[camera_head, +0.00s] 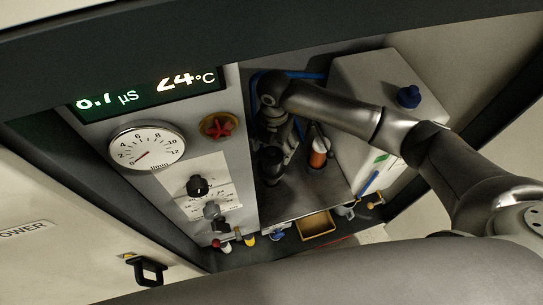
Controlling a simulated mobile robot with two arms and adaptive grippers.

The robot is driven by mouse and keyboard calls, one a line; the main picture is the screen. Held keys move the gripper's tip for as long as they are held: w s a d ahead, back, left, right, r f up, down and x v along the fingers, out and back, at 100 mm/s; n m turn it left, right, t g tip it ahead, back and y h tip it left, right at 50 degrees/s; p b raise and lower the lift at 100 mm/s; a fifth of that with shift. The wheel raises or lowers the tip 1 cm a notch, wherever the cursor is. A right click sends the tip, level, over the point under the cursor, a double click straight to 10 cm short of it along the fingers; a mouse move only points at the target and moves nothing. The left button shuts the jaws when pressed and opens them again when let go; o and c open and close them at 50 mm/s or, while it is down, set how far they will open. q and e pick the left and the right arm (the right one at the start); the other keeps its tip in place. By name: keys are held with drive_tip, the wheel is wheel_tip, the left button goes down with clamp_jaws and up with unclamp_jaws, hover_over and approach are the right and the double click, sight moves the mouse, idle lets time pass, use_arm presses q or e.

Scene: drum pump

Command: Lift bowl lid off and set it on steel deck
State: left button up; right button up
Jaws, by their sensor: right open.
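My right arm comes in from the right and bends down into the recess of the cabinet. My right gripper (271,167) is at its end, dark and small, low over the grey steel deck (295,203); it is open. Its fingertips are hard to make out against the dark background. I cannot make out a bowl or its lid for certain; the arm and gripper cover part of the recess. My left gripper is not in view.
A pale box with a blue knob (409,96) stands right of the deck. A yellow tray (316,225) is at the deck's front edge. The deck's front part looks clear.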

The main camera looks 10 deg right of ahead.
sight(272, 159)
drive_tip(key=f, duration=0.3)
drive_tip(key=shift+s+a+f, duration=0.3)
drive_tip(key=shift+f, duration=0.6)
drive_tip(key=c, duration=0.5)
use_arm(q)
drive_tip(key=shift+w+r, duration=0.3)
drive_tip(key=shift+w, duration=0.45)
use_arm(e)
drive_tip(key=shift+c, duration=1.2)
